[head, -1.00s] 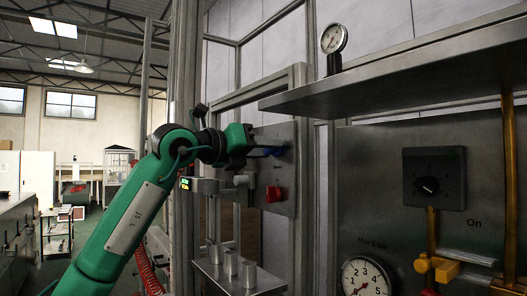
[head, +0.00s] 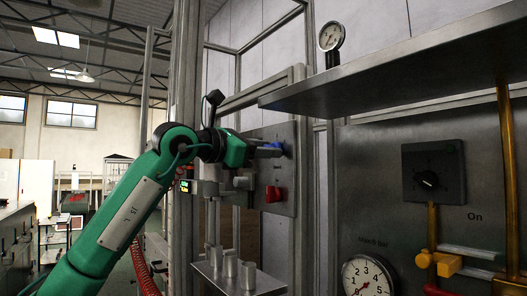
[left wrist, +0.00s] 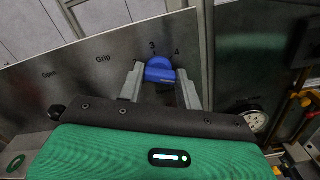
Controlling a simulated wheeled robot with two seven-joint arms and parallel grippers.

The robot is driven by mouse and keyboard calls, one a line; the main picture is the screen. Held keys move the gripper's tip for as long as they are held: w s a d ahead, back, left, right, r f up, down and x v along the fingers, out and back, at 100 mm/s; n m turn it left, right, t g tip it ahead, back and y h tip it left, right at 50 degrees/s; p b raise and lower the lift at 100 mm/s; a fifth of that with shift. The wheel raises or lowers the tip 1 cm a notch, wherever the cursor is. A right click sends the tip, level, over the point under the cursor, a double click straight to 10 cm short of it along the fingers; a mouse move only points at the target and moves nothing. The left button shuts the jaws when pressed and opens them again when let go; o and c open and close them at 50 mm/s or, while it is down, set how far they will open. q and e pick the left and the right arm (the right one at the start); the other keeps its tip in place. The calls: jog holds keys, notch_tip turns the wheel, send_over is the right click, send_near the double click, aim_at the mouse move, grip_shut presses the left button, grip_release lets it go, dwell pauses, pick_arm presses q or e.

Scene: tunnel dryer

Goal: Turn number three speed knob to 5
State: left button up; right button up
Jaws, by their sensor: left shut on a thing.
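A blue knob (left wrist: 160,70) sits on a grey metal panel in the left wrist view, with the marks "3" and "4" just above it. My left gripper (left wrist: 161,76) is shut on this knob, one finger on each side. In the head view, my left gripper (head: 270,152) reaches the panel from the left and covers most of the blue knob (head: 284,146). Which mark the knob points at is unclear. My right gripper is not in view.
A red knob (head: 274,194) sits below the blue one on the same panel. Small metal cylinders stand on a shelf (head: 212,272) below. At right are a black dial box (head: 433,171), a round gauge (head: 367,276) and a wide metal ledge (head: 390,78) overhead.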

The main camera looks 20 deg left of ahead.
pick_arm(q)
jog(key=shift+r+m, duration=0.1)
jog(key=shift+m, duration=0.5)
jog(key=o, duration=1)
jog(key=b+v, duration=0.5)
jog(key=v, duration=0.9)
